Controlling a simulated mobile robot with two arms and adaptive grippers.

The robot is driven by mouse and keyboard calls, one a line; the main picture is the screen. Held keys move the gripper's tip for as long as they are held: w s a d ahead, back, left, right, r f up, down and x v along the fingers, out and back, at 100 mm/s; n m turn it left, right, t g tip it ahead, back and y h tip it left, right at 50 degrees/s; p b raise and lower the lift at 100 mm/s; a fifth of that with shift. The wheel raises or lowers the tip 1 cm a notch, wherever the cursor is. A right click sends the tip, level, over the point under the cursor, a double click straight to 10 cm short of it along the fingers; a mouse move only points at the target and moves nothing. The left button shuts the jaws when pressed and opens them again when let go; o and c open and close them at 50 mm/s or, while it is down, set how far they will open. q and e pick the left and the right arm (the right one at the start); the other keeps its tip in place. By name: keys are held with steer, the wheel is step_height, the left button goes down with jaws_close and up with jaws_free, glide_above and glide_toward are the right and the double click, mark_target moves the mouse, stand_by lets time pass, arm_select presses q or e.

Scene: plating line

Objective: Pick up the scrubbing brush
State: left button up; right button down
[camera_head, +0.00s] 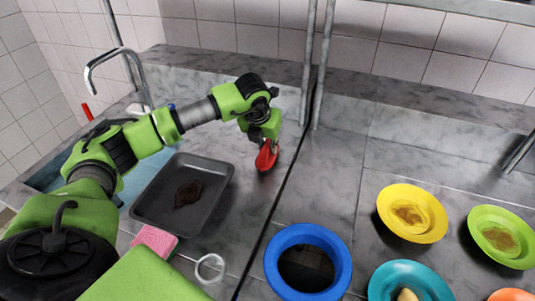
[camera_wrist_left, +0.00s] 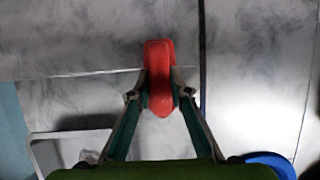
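The scrubbing brush (camera_head: 266,157) is red and stands out against the grey marble counter, to the right of the dark tray. My left gripper (camera_head: 265,140) reaches down over it from above. In the left wrist view, the brush (camera_wrist_left: 159,75) sits between the two fingertips of my left gripper (camera_wrist_left: 160,92), with a finger against each side. The gripper is closed on it. I cannot tell whether the brush is touching the counter. The brush's bristles are not visible. My right gripper is not in view.
A dark tray (camera_head: 145,208) holds a brown stain. A pink sponge (camera_head: 155,241) and a white ring (camera_head: 210,268) lie near it. A blue-rimmed hole (camera_head: 337,262) and several coloured plates, including a yellow one (camera_head: 438,228), are at right. A faucet (camera_head: 110,53) stands behind.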

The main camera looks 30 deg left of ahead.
arm_select(q)
jaws_close()
steer(key=shift+r, duration=0.1)
steer(key=shift+w+r+b, duration=0.1)
steer(key=shift+r+b, duration=0.35)
steer(key=shift+r, duration=0.05)
steer(key=v, duration=0.1)
steer(key=b+v, duration=0.1)
steer(key=shift+a+r, duration=0.2)
steer(key=shift+r, duration=0.15)
steer(key=s+r+b, duration=0.4)
steer(key=s+r, duration=0.5)
steer(key=s, duration=0.4)
steer(key=shift+s+a+r+b, duration=0.15)
steer(key=shift+s+a+b, duration=0.15)
steer(key=shift+a, duration=0.1)
steer(key=shift+w, duration=0.1)
